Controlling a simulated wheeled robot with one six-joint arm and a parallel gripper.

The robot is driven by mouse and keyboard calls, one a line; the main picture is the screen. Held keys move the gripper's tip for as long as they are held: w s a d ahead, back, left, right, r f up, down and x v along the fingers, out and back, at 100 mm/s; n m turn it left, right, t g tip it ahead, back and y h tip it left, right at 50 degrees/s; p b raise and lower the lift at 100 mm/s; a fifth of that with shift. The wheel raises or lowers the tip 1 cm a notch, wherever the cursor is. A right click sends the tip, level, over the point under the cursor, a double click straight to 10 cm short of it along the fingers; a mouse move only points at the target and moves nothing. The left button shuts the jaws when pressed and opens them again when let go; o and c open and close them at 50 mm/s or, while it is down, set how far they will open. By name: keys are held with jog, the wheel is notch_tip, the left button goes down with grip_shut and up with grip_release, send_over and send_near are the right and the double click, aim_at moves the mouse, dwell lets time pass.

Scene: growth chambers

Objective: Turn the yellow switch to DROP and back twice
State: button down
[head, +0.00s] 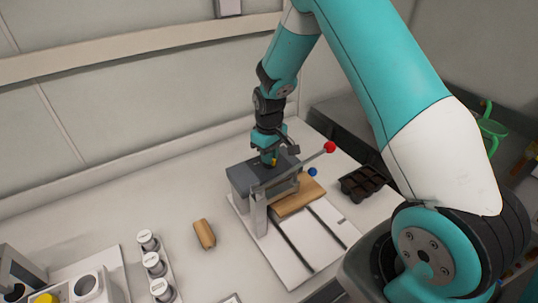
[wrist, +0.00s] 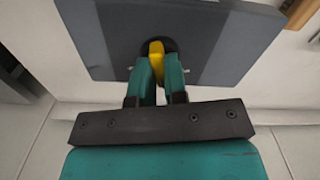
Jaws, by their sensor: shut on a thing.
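The yellow switch (wrist: 156,52) sits on the grey box (wrist: 105,40), in front of a dark round recess. My gripper (wrist: 158,70) has its teal fingers shut on the switch, one on each side of it. In the head view my gripper (head: 270,158) points down onto the top of the grey box (head: 240,180). The switch is mostly hidden there, with only a speck of yellow at the fingertips. No DROP label is readable in either view.
A lever with a red knob (head: 330,147) slants up beside the box. A blue knob (head: 312,172), wooden block (head: 300,198) and black cell tray (head: 362,183) lie to the right. A small wooden piece (head: 204,234) and white-capped jars (head: 153,264) stand left.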

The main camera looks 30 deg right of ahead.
jog(key=n+b, duration=0.1)
jog(key=n, duration=0.1)
jog(key=shift+n, duration=0.4)
jog(key=shift+n+b, duration=0.65)
jog(key=shift+n, duration=0.85)
jog(key=shift+r, duration=0.1)
jog(key=c, duration=1.1)
grip_release()
jog(key=shift+c, duration=0.2)
notch_tip(320, 180, up, 17)
jog(key=b, duration=0.3)
jog(key=shift+r+b, duration=0.2)
jog(key=shift+b, duration=0.15)
